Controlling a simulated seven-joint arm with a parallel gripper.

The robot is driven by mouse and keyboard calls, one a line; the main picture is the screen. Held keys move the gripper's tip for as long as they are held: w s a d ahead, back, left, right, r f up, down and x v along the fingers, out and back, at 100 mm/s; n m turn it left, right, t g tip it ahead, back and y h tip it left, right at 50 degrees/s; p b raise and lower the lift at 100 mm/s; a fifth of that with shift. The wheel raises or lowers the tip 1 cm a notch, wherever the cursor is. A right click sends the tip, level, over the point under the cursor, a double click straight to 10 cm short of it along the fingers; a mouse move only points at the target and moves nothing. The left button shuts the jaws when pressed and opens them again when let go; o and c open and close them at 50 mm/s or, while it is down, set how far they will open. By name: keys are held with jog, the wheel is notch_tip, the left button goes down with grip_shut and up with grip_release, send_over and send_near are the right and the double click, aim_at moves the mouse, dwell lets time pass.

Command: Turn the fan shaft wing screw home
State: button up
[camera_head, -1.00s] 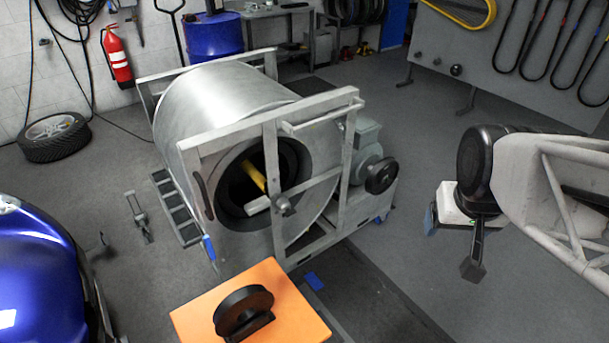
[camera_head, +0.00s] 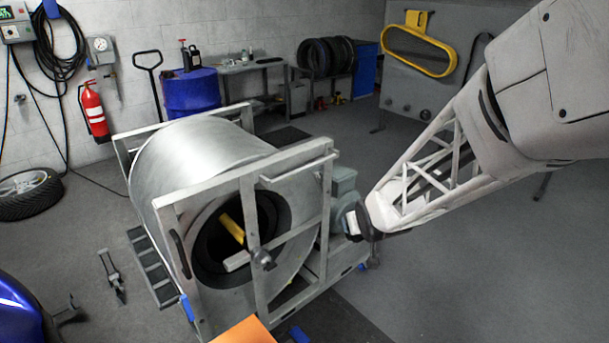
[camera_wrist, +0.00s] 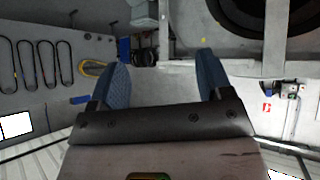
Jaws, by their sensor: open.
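A large metal drum (camera_head: 200,160) stands in a grey frame (camera_head: 245,178). A dark knob (camera_head: 263,259) sits on the frame's front, at the end of a crossbar over the drum's round opening; it may be the fan shaft wing screw, but its wings are too small to make out. My gripper (camera_wrist: 163,62) is open and empty, its two blue-padded fingers apart in the wrist view. In the head view it is at the frame's right side, near the grey-green motor (camera_head: 344,183), and my arm partly hides it. No wing screw is clear between the fingers.
A yellow bar (camera_head: 231,229) shows inside the drum opening. An orange surface (camera_head: 243,332) is at the bottom edge. A blue barrel (camera_head: 192,93) and workbench (camera_head: 250,66) stand behind. The floor at right is open.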

jog(key=w+a+f+n+t+y, duration=0.1)
jog(key=w+a+f+n+y, duration=0.2)
jog(key=a+f, duration=0.4)
jog(key=w+a+f+t+y, duration=0.2)
jog(key=w+a+f, duration=0.35)
jog(key=f, duration=0.25)
jog(key=n+y, duration=0.2)
jog(key=y, duration=0.4)
send_near(273, 268)
jog(key=x, duration=0.3)
jog(key=shift+a+f+t, duration=0.15)
jog(key=shift+f+t, duration=0.05)
jog(key=shift+t, duration=0.1)
jog(key=shift+w, duration=0.1)
jog(key=shift+x, duration=3.8)
jog(key=c, duration=0.9)
